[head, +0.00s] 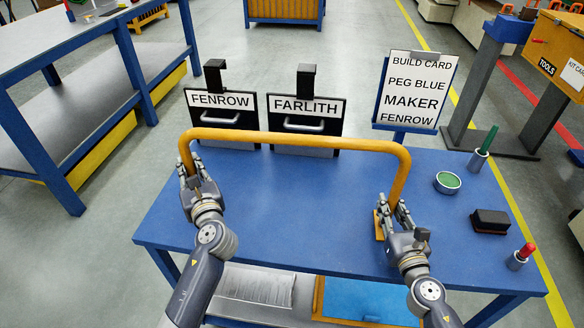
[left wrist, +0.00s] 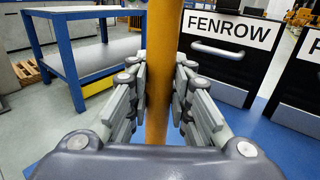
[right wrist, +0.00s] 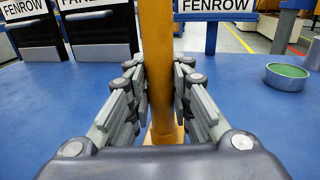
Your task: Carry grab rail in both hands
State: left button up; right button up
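The grab rail (head: 290,136) is a yellow-orange bar shaped like an upside-down U, upright over the blue table. My left gripper (head: 193,180) has its fingers on both sides of the left leg, pressed against it in the left wrist view (left wrist: 163,90). My right gripper (head: 393,212) is closed around the right leg in the same way, also in the right wrist view (right wrist: 158,90). A flat foot plate shows beside the right gripper at the table. The left foot is hidden. I cannot tell whether the feet touch the table.
Black carriers labelled FENROW (head: 222,125) and FARLITH (head: 305,128) stand behind the rail. A build card (head: 414,88) reads PEG BLUE, MAKER FENROW. At right are a green-topped dish (head: 447,183), black block (head: 490,221), green marker (head: 488,140) and red marker (head: 526,251). The table's middle (head: 290,210) is clear.

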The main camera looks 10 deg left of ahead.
aim_at(185, 156)
pick_arm(q)
grip_shut()
pick_arm(e)
grip_shut()
pick_arm(q)
jog(key=shift+w+r, duration=0.1)
jog(key=shift+r, duration=0.1)
pick_arm(e)
jog(key=shift+w+r, duration=0.1)
jog(key=shift+r, duration=0.1)
pick_arm(q)
jog(key=shift+r, duration=0.1)
pick_arm(e)
jog(key=shift+r, duration=0.1)
